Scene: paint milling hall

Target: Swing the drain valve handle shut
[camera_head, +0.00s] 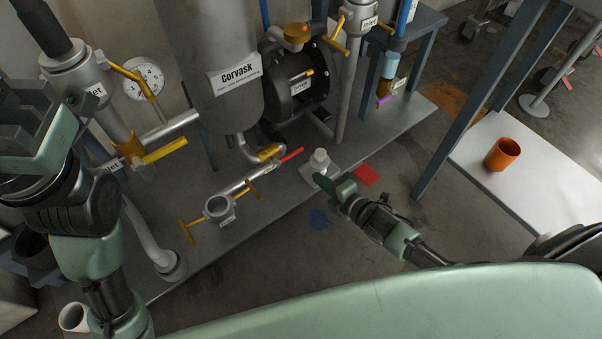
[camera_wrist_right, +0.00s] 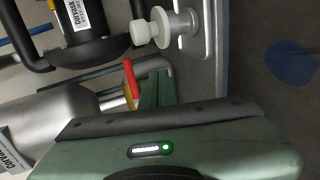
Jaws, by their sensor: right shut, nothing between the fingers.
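The red lever handle (camera_head: 291,156) sits on the pipe below the grey tank (camera_head: 222,75), at a yellow fitting (camera_head: 268,153); I take it for the drain valve handle. It points up and right, at an angle to the pipe. In the right wrist view the red handle (camera_wrist_right: 130,80) stands close beside my fingers; I cannot tell whether they touch. My right gripper (camera_head: 322,184) is shut and empty, right of the handle's tip and by a white knobbed fitting (camera_head: 319,161). My left gripper (camera_head: 45,135) is at the upper left, its jaw opening unclear.
A yellow T-handle (camera_head: 187,231) and other yellow valve handles (camera_head: 165,150) stand to the left. A black round pump (camera_head: 296,80) is behind. A red patch (camera_head: 365,175) lies beside the platform edge.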

